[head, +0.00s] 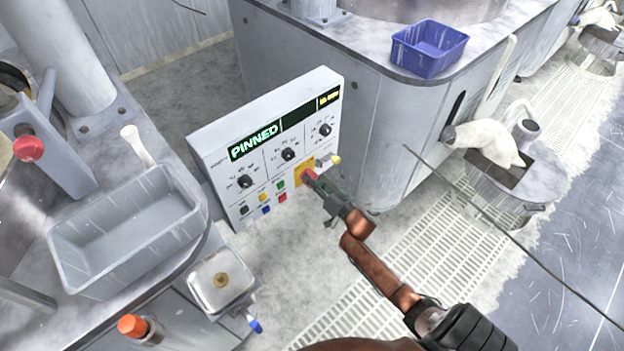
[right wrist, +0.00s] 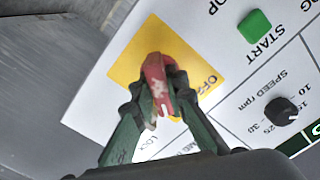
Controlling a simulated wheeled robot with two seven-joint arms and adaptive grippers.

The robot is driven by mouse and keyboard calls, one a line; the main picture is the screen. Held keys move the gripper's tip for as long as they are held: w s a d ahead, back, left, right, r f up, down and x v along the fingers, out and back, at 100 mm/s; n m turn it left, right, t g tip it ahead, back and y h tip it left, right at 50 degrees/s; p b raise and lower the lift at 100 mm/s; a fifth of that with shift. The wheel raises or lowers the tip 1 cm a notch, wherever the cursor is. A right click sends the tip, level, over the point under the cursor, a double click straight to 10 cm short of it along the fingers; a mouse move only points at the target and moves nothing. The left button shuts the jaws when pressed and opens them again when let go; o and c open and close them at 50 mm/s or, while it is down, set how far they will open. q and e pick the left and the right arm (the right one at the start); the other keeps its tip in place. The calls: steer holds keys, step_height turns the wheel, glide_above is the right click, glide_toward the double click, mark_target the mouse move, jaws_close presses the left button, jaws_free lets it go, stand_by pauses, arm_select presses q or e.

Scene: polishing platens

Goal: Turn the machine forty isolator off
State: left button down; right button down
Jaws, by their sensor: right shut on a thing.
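The isolator is a red handle (right wrist: 156,85) on a yellow plate (right wrist: 145,55), low on the right part of a white control panel (head: 213,150). Part of the plate's lettering is hidden by the fingers. I cannot tell the switch position from the lettering. My left gripper is not in view.
A grey tray (head: 70,262) lies left, a blue bin (head: 398,50) at the top. A red mushroom button (head: 28,149) stands far left.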

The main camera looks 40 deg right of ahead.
steer(key=n+p, duration=0.1)
steer(key=n, duration=0.2)
steer(key=shift+r+n, duration=0.1)
steer(key=shift+n, duration=0.2)
steer(key=n, duration=0.3)
steer(key=shift+n+p, duration=0.3)
steer(key=shift+p, duration=0.1)
steer(key=n, duration=0.2)
steer(key=shift+n, duration=0.3)
steer(key=n, duration=0.2)
steer(key=shift+n, duration=1.9)
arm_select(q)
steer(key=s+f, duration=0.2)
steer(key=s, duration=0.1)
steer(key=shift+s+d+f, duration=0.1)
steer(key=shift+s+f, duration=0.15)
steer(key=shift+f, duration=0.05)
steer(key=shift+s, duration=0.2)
